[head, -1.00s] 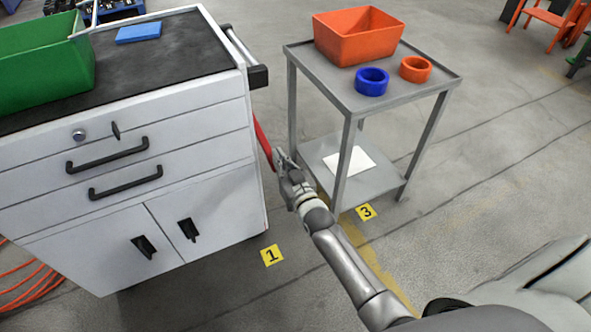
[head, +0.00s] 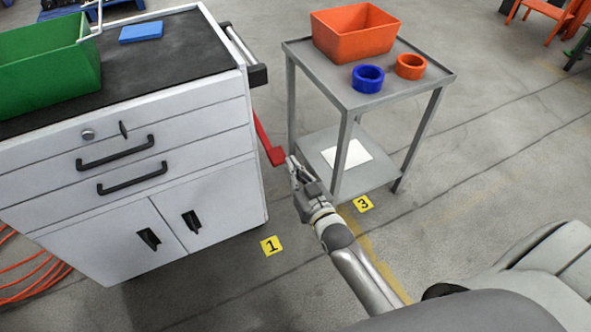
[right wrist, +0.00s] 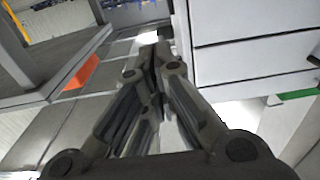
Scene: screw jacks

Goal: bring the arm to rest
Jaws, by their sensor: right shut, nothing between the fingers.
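My right gripper (head: 293,164) is in the gap between the white cabinet (head: 215,110) and the grey side table (head: 350,100). Its fingers are shut with nothing between them, and the right wrist view shows them together (right wrist: 155,52). A red lever (head: 264,140) hangs at the cabinet's right side, its lower end close to the left of the fingertips. I see a small gap there in the head view. My left gripper is in neither view.
The side table carries an orange bin (head: 355,35), a blue ring (head: 367,79) and an orange ring (head: 410,67). A green bin (head: 48,55) and a blue block (head: 141,32) are on the cabinet. Floor markers 1 (head: 271,246) and 3 (head: 363,203) lie nearby.

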